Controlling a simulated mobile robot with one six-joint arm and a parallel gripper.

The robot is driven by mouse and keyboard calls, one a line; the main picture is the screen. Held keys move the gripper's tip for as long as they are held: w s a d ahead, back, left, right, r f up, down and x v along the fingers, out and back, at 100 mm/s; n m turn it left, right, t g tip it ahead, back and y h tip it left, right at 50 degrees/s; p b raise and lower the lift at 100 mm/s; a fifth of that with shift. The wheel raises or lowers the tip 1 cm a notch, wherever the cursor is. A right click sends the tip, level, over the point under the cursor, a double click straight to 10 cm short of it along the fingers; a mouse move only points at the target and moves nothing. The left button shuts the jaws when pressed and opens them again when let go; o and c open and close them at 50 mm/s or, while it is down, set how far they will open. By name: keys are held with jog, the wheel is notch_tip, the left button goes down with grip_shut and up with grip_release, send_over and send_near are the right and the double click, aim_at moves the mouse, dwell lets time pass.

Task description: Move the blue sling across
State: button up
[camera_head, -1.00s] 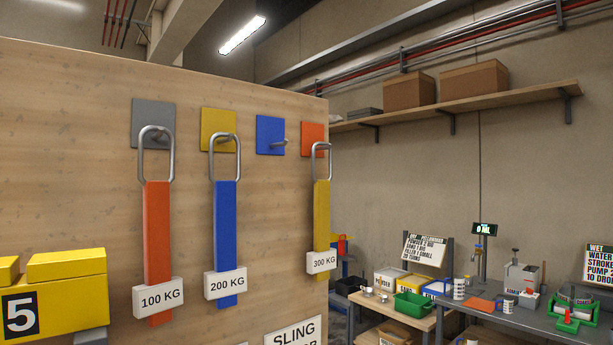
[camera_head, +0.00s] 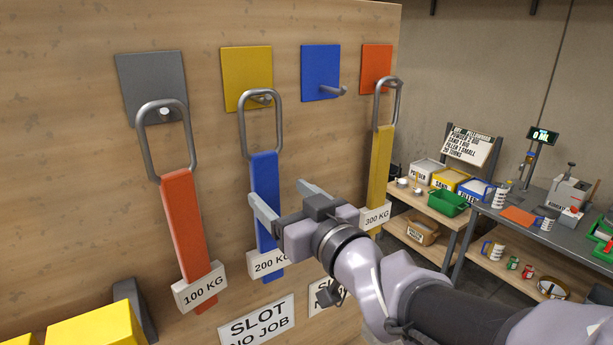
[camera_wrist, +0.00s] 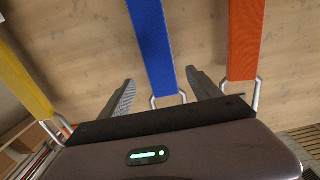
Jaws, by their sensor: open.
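The blue sling (camera_head: 265,186) hangs by its metal loop from the peg on the yellow plate (camera_head: 246,75), with a 200 KG tag (camera_head: 268,264) near its lower end. The blue plate (camera_head: 320,70) has a bare peg. My gripper (camera_head: 276,188) is open and empty at the middle of the blue strap, one finger toward each side of it. In the wrist view, the blue strap (camera_wrist: 152,45) and its loop show between the two fingers (camera_wrist: 160,80). I cannot tell whether the fingertips reach past the strap.
An orange sling (camera_head: 183,228) hangs from the grey plate (camera_head: 152,85) on the left. A yellow sling (camera_head: 381,165) hangs from the orange plate (camera_head: 376,66) on the right. A sign (camera_head: 257,322) is below; yellow blocks (camera_head: 95,327) are lower left.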

aim_at(267, 182)
jog(key=p+x, duration=0.1)
jog(key=x, duration=0.5)
jog(key=shift+a+r, duration=0.2)
jog(key=shift+w+a+f, duration=0.1)
jog(key=shift+w+a, duration=0.1)
jog(key=shift+w, duration=0.25)
jog(key=shift+s, duration=0.2)
grip_shut()
